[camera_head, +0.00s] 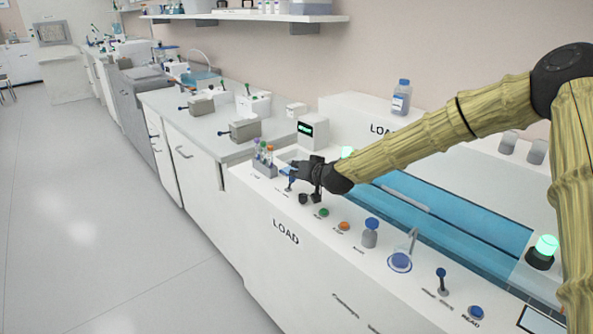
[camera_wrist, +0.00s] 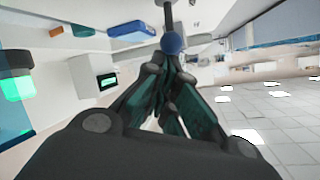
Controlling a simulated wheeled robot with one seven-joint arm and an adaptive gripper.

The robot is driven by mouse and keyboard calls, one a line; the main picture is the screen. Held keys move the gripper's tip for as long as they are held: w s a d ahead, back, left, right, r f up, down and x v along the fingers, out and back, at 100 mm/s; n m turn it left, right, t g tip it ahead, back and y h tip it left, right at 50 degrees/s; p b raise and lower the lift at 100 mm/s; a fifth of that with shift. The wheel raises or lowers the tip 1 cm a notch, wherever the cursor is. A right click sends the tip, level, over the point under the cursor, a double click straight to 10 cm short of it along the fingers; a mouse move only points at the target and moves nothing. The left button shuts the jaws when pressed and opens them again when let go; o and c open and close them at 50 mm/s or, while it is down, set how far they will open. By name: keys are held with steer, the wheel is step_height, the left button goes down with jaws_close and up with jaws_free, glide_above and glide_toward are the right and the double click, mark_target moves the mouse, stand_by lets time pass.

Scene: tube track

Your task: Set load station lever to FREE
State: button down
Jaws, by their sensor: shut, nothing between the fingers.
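The load station lever has a round blue knob (camera_wrist: 171,43) on a thin grey stem, seen just beyond my fingertips in the wrist view. In the head view the lever (camera_head: 289,182) stands at the left end of the white LOAD bench, partly covered by my gripper. My gripper (camera_head: 296,169) is over the lever, with its fingers shut and nothing between them. In the wrist view my gripper (camera_wrist: 172,62) has its tips close to the knob; I cannot tell if they touch. The lever's setting label is too small to read.
A rack of capped tubes (camera_head: 264,163) stands left of the lever. A green button (camera_head: 323,213), an orange button (camera_head: 344,226) and a blue-capped bottle (camera_head: 370,233) are to the right. A second blue-knobbed lever (camera_head: 441,280) is further right. A small display box (camera_head: 313,130) stands behind.

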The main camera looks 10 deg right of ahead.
steer(key=shift+w+a+f, duration=0.25)
steer(key=shift+w+a, duration=0.05)
steer(key=shift+w, duration=0.2)
steer(key=shift+w+d+r, duration=0.25)
steer(key=shift+w+r, duration=0.1)
steer(key=shift+r, duration=0.1)
steer(key=w+r+p+v, duration=0.1)
steer(key=v, duration=0.8)
steer(key=shift+d+r, duration=0.3)
steer(key=shift+d, duration=0.1)
